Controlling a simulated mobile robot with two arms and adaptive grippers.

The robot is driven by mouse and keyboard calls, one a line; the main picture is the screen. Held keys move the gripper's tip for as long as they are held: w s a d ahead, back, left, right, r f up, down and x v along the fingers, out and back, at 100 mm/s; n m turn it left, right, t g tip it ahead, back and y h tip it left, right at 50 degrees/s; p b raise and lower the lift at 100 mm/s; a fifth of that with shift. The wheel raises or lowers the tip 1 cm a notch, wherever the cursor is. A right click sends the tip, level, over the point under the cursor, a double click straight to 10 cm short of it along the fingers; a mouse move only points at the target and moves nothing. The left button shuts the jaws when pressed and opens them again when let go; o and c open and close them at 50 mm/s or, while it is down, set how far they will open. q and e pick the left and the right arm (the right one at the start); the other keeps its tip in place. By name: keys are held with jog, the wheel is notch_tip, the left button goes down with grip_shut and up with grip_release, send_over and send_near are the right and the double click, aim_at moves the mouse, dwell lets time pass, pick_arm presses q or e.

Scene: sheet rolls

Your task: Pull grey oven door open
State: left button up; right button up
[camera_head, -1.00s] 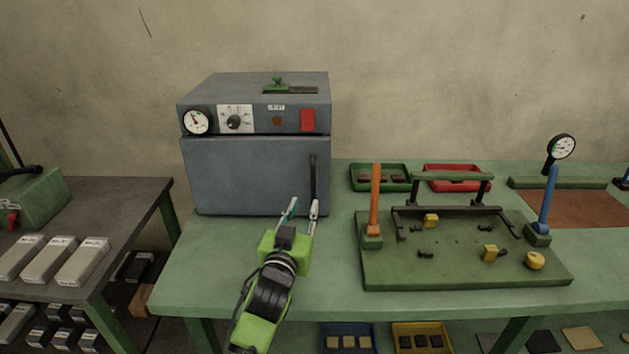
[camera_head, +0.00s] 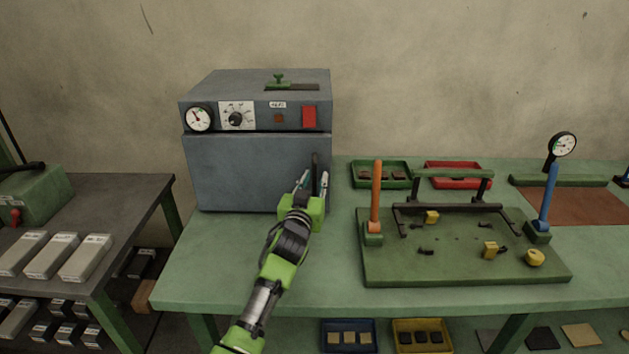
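The grey oven (camera_head: 255,100) stands on the left part of the green bench. Its grey door (camera_head: 235,170) is closed on the front. A dark vertical handle (camera_head: 315,162) is at the door's right side. My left gripper (camera_head: 313,181) is at the lower part of the handle, with one finger to each side of it in the picture. The fingers are apart; I cannot tell whether they touch the handle. My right gripper is not in view.
A green fixture board (camera_head: 400,272) with an orange lever (camera_head: 376,195) and a blue lever (camera_head: 550,198) lies to the right. A green tray (camera_head: 380,185) and a red tray (camera_head: 440,183) sit behind it. The bench front left (camera_head: 215,275) is clear.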

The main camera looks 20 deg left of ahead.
pick_arm(q)
grip_shut()
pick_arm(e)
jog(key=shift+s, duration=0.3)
